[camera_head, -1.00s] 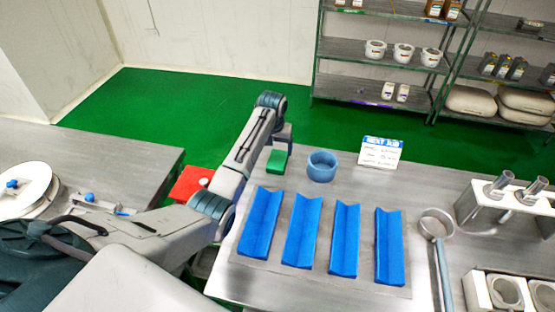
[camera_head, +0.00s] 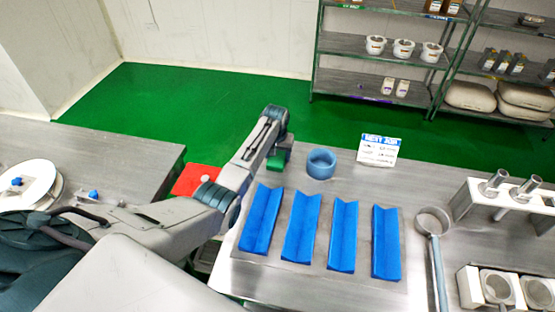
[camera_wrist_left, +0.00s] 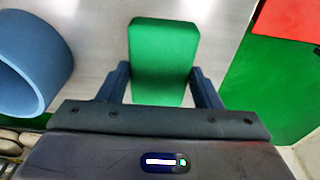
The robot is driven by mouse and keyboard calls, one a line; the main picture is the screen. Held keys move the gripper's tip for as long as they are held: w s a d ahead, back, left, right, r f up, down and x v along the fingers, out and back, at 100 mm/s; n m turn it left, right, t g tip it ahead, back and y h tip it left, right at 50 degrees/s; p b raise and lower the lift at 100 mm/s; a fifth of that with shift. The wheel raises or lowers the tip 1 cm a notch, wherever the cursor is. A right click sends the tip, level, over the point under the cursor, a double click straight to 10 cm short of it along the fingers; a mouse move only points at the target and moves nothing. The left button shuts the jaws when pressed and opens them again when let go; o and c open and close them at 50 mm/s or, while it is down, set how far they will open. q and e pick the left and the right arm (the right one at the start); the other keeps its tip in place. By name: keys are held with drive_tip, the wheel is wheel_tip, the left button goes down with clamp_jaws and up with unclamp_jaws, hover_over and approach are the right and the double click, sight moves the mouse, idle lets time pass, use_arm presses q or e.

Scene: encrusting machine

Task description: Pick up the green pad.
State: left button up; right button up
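The green pad (camera_head: 277,161) lies on the metal table near its back left edge, partly hidden by my left gripper. In the left wrist view the green pad (camera_wrist_left: 163,55) stretches away between the two dark fingers of my left gripper (camera_wrist_left: 160,75). The fingers are spread, one at each side of the pad's near end, with no clear grip on it. In the head view my left gripper (camera_head: 280,146) is right over the pad. My right gripper is not in view.
A blue ring (camera_head: 321,163) stands just right of the pad, and it also shows in the left wrist view (camera_wrist_left: 35,65). Several blue troughs (camera_head: 301,225) lie in front. A red block (camera_head: 192,180) is to the left. A white sign (camera_head: 378,149) stands behind.

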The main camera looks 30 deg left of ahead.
sight(278, 157)
use_arm(q)
drive_tip(key=shift+c, duration=0.9)
drive_tip(key=shift+w+r, duration=0.1)
drive_tip(key=shift+r, duration=0.25)
wheel_tip(278, 157, up, 9)
drive_tip(key=b, duration=0.3)
drive_tip(key=shift+r, duration=0.15)
drive_tip(key=shift+o, duration=1)
drive_tip(key=shift+c, duration=0.7)
